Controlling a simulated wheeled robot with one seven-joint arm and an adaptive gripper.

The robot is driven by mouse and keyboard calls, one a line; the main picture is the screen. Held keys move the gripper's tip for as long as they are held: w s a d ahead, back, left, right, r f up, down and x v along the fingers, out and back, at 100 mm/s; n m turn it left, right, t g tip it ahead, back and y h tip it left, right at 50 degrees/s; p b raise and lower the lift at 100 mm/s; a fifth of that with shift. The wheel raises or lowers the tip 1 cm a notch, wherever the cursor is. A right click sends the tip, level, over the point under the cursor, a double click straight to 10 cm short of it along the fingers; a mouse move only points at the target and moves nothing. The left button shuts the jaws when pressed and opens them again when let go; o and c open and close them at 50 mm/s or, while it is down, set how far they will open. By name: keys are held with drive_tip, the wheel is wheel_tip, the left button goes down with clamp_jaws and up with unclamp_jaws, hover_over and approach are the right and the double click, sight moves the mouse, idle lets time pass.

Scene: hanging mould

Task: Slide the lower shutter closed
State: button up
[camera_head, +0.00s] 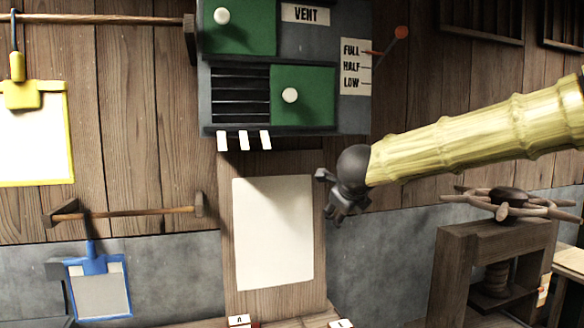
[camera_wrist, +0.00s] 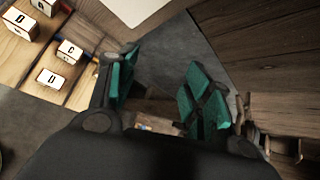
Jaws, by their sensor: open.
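The grey vent box (camera_head: 355,117) hangs on the plank wall in the head view. Its lower shutter (camera_head: 318,95) is a green panel with a white round knob (camera_head: 290,95). This shutter sits at the right of the lower row, and dark slats (camera_head: 240,92) show uncovered to its left. The upper shutter (camera_head: 250,25) is also green, with its own white knob (camera_head: 222,15). My gripper (camera_head: 338,207) is below and to the right of the box, apart from it. In the wrist view my gripper (camera_wrist: 163,78) has its green-padded fingers spread, with nothing between them.
A lever (camera_head: 401,33) stands by a FULL, HALF, LOW label right of the shutters. White tabs (camera_head: 244,141) hang under the box. A blank sheet (camera_head: 272,232) is below it. A wooden press (camera_head: 497,255) stands at the lower right. Lettered blocks (camera_wrist: 53,80) show in the wrist view.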

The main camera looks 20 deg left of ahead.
drive_tip(key=s+a+r+m+y, duration=0.1)
drive_tip(key=s+a+r, duration=0.1)
drive_tip(key=r, duration=0.6)
drive_tip(key=s+a+r+m+y, duration=0.1)
drive_tip(key=s+a+r, duration=0.1)
drive_tip(key=r, duration=0.6)
drive_tip(key=m+t+y, duration=0.1)
drive_tip(key=m+y, duration=0.2)
approach(291, 92)
drive_tip(key=shift+h, duration=0.3)
drive_tip(key=p+x, duration=0.2)
drive_tip(key=x, duration=0.7)
drive_tip(key=shift+w+a, duration=0.15)
drive_tip(key=shift+a, duration=0.1)
clamp_jaws()
